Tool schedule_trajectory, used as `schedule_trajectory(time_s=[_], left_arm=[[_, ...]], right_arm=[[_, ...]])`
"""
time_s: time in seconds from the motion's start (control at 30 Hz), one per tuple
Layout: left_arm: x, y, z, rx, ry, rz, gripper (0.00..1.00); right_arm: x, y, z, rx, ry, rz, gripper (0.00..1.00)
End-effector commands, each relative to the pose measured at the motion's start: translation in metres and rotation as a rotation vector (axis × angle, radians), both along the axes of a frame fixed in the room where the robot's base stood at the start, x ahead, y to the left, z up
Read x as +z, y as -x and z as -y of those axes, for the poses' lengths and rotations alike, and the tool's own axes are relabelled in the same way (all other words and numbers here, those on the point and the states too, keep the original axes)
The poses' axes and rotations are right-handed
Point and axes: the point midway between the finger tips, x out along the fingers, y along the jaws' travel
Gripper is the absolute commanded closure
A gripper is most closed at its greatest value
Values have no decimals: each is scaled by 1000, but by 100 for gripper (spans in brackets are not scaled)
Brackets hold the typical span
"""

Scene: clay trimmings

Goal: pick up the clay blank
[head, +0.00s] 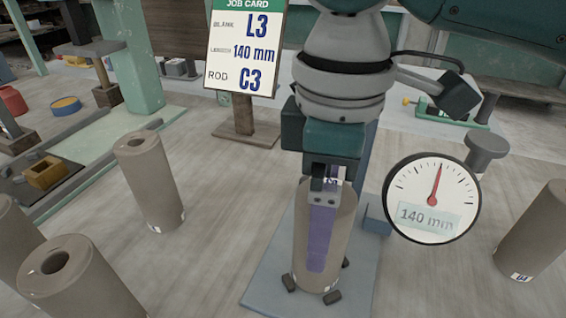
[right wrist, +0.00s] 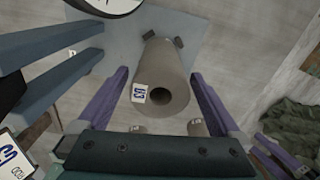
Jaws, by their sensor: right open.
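The clay blank (head: 345,235) is a grey-brown cylinder standing upright on a blue-grey plate (head: 262,288), with small dark stops around its foot. My right gripper (head: 321,240) points down over it, one purple finger in front of the blank and the other hidden behind it. In the right wrist view the blank (right wrist: 166,72) lies between the two spread purple fingers, with gaps beside it. Its top hole and a white label show there; the label's marking ends in 3.
Similar blanks stand at left (head: 150,180), front left (head: 75,282) and right (head: 535,232). A dial gauge (head: 432,198) marked 140 mm stands right of the plate. A job card (head: 246,50) behind reads L3, 140 mm, C3. Bench is clear between the left blanks and the plate.

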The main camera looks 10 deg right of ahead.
Motion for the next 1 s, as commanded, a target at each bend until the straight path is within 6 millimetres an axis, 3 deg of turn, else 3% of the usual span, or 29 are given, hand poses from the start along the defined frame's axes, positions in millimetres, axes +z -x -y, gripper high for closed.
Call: schedule_trajectory(time_s=[0.2,0.53,1.0], left_arm=[[-8,0,0,3,2,1,47],[-9,-1,1,5,6,1,47],[-9,-1,1,6,5,2,47]], right_arm=[[-40,1,0,-1,1,-2,0],[-47,0,0,0,1,2,0],[-47,0,0,0,1,2,52]])
